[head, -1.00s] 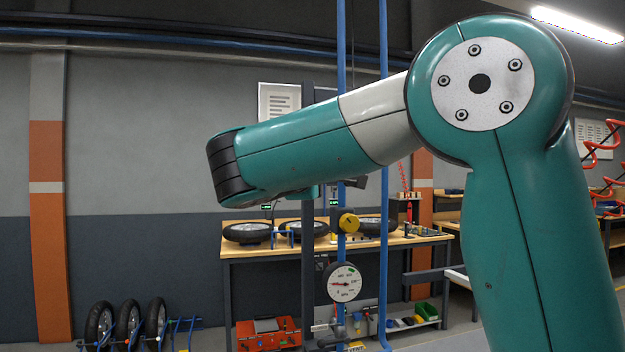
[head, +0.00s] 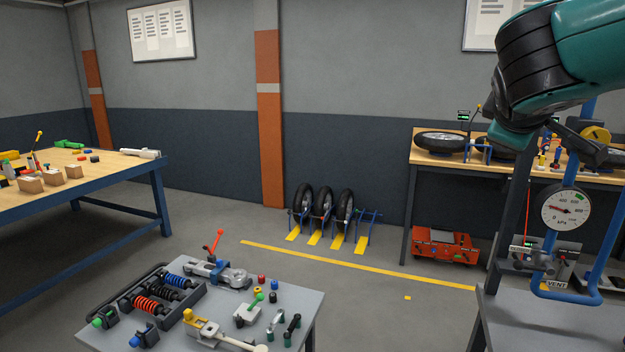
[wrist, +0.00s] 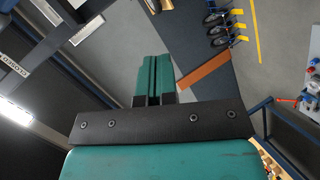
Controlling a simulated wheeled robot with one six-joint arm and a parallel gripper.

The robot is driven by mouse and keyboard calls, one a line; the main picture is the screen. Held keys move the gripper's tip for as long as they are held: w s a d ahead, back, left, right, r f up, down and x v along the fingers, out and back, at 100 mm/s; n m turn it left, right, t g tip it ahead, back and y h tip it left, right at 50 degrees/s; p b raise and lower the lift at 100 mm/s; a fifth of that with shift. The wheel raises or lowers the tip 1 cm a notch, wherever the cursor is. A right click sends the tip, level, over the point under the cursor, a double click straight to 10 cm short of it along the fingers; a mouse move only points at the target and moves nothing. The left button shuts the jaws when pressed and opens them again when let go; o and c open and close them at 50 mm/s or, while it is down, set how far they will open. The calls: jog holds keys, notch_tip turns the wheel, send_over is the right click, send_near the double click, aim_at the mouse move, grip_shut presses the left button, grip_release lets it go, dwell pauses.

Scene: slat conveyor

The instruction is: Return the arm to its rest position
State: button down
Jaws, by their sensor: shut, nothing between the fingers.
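My gripper (wrist: 154,72) shows in the wrist view. Its two teal fingers lie side by side, together, in front of a black crossbar. The gripper is shut and empty. In the head view, my teal and black arm reaches in from the upper right, in front of the wall and the back workbench. The fingers cannot be made out clearly in that view.
A pressure gauge (head: 566,208) on a blue pipe stand is close to my arm. A workbench (head: 408,205) with wheels stands behind. A grey table (head: 312,300) with shock absorbers is in front, and a wooden-topped table (head: 125,170) at left.

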jog(key=s+a+f+g+y, duration=0.3)
jog(key=s+a+f+y, duration=0.3)
jog(key=a+f, duration=0.3)
jog(key=s+a+f+g+y, duration=0.2)
jog(key=s+a+f, duration=0.1)
jog(key=s, duration=0.4)
jog(key=s+a+f+g+y, duration=0.2)
jog(key=s+a+f+g, duration=0.1)
jog(key=s, duration=0.4)
jog(key=s+a+f+g+y, duration=0.2)
jog(key=s+a+f+g, duration=0.1)
jog(key=s, duration=0.4)
jog(key=shift+s+a+m, duration=0.25)
jog(key=shift+a+m, duration=0.05)
jog(key=shift+a, duration=0.4)
